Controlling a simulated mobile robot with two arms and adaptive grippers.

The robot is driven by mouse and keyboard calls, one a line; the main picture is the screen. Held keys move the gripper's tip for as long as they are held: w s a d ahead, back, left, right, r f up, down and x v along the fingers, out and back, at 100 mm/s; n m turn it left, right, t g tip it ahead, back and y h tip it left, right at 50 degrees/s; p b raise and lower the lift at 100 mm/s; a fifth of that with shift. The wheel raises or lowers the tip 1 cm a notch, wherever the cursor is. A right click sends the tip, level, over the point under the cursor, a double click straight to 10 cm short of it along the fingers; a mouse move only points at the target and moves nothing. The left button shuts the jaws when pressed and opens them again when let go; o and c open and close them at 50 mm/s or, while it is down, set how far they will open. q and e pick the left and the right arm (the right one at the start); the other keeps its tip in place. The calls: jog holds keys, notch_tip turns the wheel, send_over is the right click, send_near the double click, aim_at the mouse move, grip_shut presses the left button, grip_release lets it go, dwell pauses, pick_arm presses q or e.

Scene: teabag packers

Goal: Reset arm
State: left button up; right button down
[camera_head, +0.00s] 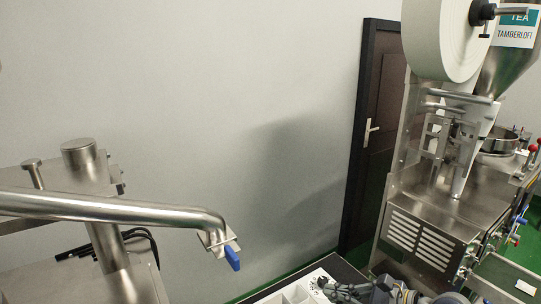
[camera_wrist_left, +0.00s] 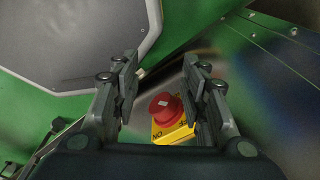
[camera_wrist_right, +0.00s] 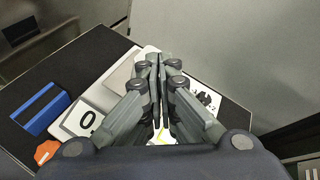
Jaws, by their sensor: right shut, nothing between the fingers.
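My right gripper (camera_head: 338,290) is at the bottom edge of the head view, above a dark table. In the right wrist view its fingers (camera_wrist_right: 158,62) are together with nothing between them. My left gripper (camera_wrist_left: 160,68) shows only in the left wrist view. Its fingers stand apart and the gap is empty. A red push button (camera_wrist_left: 165,108) on a yellow base (camera_wrist_left: 174,135) appears between and beyond the fingers. I cannot tell how far off it is.
Below the right gripper, the dark table (camera_wrist_right: 68,72) carries a white tray (camera_wrist_right: 112,80), a blue block (camera_wrist_right: 40,108) and an orange piece (camera_wrist_right: 46,152). A teabag machine (camera_head: 425,215) stands at the right. A steel pipe (camera_head: 110,207) reaches in from the left.

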jog(key=a+r+m+t+y, duration=0.2)
jog(key=a+r+m+t, duration=0.45)
jog(key=r+m, duration=0.4)
jog(key=s+d+f+m+h, duration=0.2)
jog(key=d+f+m+h, duration=0.4)
jog(key=m, duration=0.7)
jog(key=s+d+f+m+h, duration=0.2)
jog(key=d+f+m+h, duration=0.35)
jog(key=m, duration=0.75)
jog(key=s+a+f+m+g, duration=0.1)
jog(key=s+f+m+g, duration=0.55)
jog(key=s, duration=0.55)
jog(key=s+a+f+m+g, duration=0.1)
jog(key=s+f+m+g, duration=0.6)
jog(key=s, duration=0.6)
notch_tip(320, 180, down, 28)
jog(key=n+b, duration=0.1)
jog(key=n, duration=0.1)
jog(key=s+d+f+b, duration=0.1)
jog(key=s+d+f, duration=0.2)
jog(key=s+f, duration=1.4)
jog(key=shift+s+f+h+b, duration=0.3)
jog(key=shift+s+f+h, duration=0.05)
jog(key=shift+f, duration=0.1)
